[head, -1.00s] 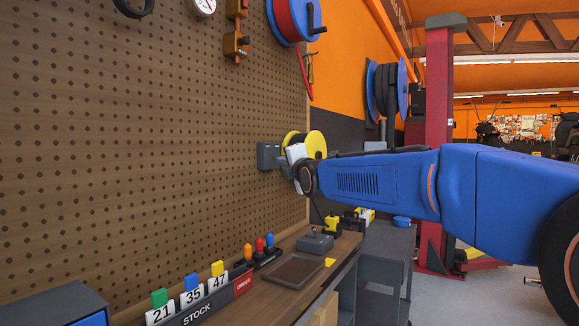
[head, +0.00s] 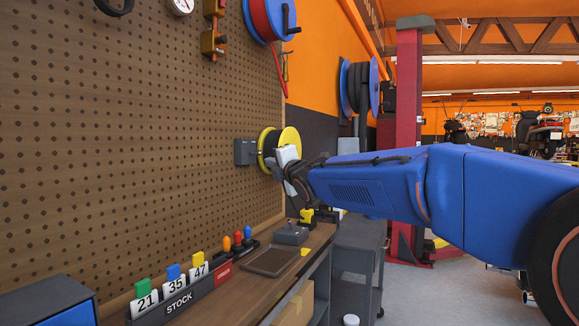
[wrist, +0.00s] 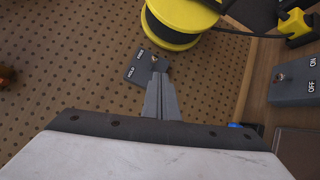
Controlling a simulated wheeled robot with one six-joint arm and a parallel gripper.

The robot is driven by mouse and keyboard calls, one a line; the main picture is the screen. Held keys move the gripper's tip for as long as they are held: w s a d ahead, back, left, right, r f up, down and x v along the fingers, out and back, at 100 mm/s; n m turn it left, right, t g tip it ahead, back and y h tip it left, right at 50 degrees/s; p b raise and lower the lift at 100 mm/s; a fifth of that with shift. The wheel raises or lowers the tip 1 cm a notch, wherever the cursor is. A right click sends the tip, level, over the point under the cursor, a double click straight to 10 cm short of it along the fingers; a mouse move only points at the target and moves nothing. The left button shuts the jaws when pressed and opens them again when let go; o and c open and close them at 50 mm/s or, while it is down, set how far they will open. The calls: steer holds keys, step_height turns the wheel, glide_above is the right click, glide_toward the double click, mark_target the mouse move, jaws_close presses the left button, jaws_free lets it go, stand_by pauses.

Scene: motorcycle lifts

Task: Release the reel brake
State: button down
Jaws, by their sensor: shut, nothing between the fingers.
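The reel (head: 289,142) has yellow flanges and a dark core and is mounted on the pegboard. A grey brake box (head: 244,152) sits just left of it. In the wrist view the box (wrist: 137,69) is marked HOLD and FREE and has a small toggle lever (wrist: 157,62). The fingertips overlap the box's near edge there, so the lever's exact setting is hard to read. My gripper (wrist: 159,80) is shut and empty, its tips close to the lever; I cannot tell whether they touch. In the head view my white gripper body hides part of the reel.
A grey ON/OFF switch box (wrist: 295,82) lies on the bench at right. The bench holds a brown tray (head: 270,262), a STOCK rack (head: 180,304) and coloured levers (head: 238,240). The pegboard (head: 110,130) stands close on the left.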

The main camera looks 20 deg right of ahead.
steer(key=s+d, duration=0.2)
steer(key=d, duration=0.1)
steer(key=s+d, duration=0.1)
steer(key=shift+s+d+f, duration=0.1)
steer(key=shift+d+f, duration=0.1)
steer(key=shift+d, duration=0.1)
steer(key=shift+f, duration=0.1)
stand_by(0.4)
